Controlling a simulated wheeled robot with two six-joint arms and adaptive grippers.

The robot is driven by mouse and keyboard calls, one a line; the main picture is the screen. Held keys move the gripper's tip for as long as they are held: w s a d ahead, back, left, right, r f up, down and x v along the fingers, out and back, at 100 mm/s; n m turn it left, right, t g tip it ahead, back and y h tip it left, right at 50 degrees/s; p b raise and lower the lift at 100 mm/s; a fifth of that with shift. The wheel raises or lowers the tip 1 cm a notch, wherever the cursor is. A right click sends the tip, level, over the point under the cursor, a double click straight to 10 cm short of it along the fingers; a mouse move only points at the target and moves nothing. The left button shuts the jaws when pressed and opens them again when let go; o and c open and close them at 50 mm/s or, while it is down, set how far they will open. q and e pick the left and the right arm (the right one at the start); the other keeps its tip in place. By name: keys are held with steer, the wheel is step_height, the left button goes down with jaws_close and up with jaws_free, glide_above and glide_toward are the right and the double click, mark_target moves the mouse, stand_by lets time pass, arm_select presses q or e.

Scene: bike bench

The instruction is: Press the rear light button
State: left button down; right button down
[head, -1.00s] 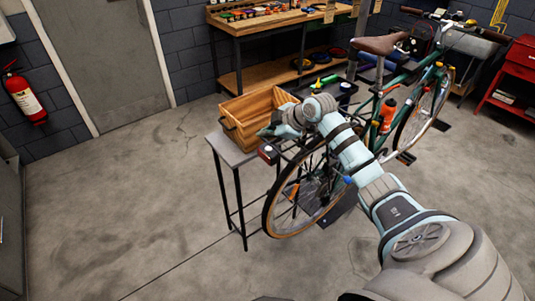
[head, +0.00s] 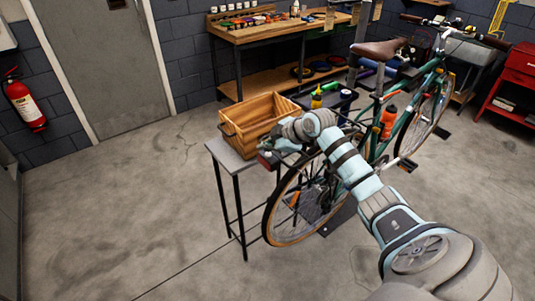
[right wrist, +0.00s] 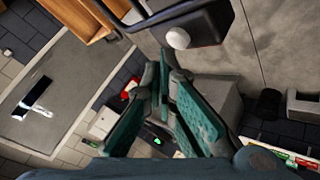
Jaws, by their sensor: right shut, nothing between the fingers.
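The rear light (head: 267,161) is a small dark red block behind the rear wheel of the green bike (head: 400,88). In the right wrist view it looks like a dark housing (right wrist: 200,22) with a round white button (right wrist: 177,38) at the upper middle. My right gripper (right wrist: 163,78) is shut and empty, its teal-padded fingers just below the button in that picture. I see a gap in the picture but cannot tell the depth. In the head view my right gripper (head: 284,144) is above and beside the light, its fingertips partly hidden. My left gripper is not in view.
A wooden crate (head: 245,128) stands on a narrow grey table (head: 226,155) left of the light. A yellow bottle (head: 316,98) is behind the wrist. A workbench (head: 262,38) stands at the back wall. The floor at left is open.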

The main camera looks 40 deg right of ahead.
stand_by(0.6)
steer(key=shift+f, duration=0.55)
steer(key=shift+r+p, duration=0.65)
steer(key=shift+f, duration=0.1)
